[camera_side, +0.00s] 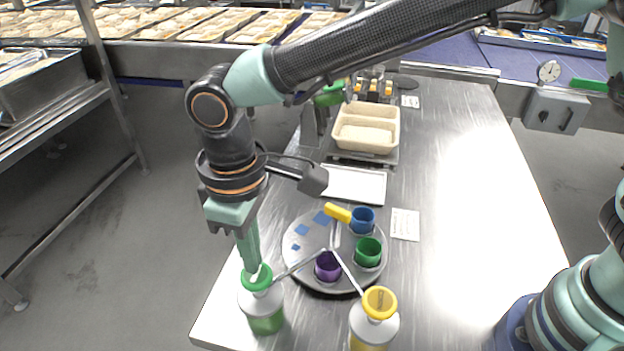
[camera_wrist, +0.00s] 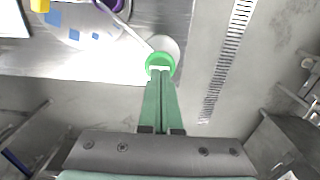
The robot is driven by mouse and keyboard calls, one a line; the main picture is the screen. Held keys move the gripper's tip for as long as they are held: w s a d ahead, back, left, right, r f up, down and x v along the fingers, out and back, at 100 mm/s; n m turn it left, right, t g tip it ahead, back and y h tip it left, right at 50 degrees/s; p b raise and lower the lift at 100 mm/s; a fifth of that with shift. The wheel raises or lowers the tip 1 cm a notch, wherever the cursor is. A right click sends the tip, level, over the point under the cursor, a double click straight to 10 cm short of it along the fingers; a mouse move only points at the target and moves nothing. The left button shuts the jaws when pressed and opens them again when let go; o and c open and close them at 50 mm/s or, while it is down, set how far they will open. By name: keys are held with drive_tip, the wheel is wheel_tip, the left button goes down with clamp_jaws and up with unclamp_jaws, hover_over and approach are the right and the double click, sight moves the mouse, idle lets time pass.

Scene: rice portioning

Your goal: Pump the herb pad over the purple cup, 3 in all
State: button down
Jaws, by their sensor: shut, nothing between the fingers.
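The herb pump bottle is a clear bottle (camera_side: 264,316) with green contents and a round green pad (camera_side: 257,278) on top, at the front of the table. The pad also shows in the wrist view (camera_wrist: 160,62). A thin spout (camera_side: 300,264) runs from it towards the purple cup (camera_side: 327,267), which sits on a round grey tray. My gripper (camera_side: 252,266) points down, shut and empty, with its fingertips at the pad. In the wrist view my fingertips (camera_wrist: 160,76) overlap the pad's near edge; I cannot tell whether they press it.
A second pump bottle with a yellow pad (camera_side: 380,302) stands to the right, its spout also reaching towards the purple cup. The round tray (camera_side: 300,262) also holds a green cup (camera_side: 368,252) and a blue cup (camera_side: 362,220) with a yellow handle. The table's right side is clear.

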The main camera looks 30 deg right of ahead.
drive_tip(key=shift+f, duration=0.2)
idle(0.4)
drive_tip(key=shift+f, duration=1.35)
drive_tip(key=shift+r, duration=1.55)
drive_tip(key=shift+f, duration=0.15)
drive_tip(key=shift+f, duration=1.4)
drive_tip(key=shift+r, duration=1.55)
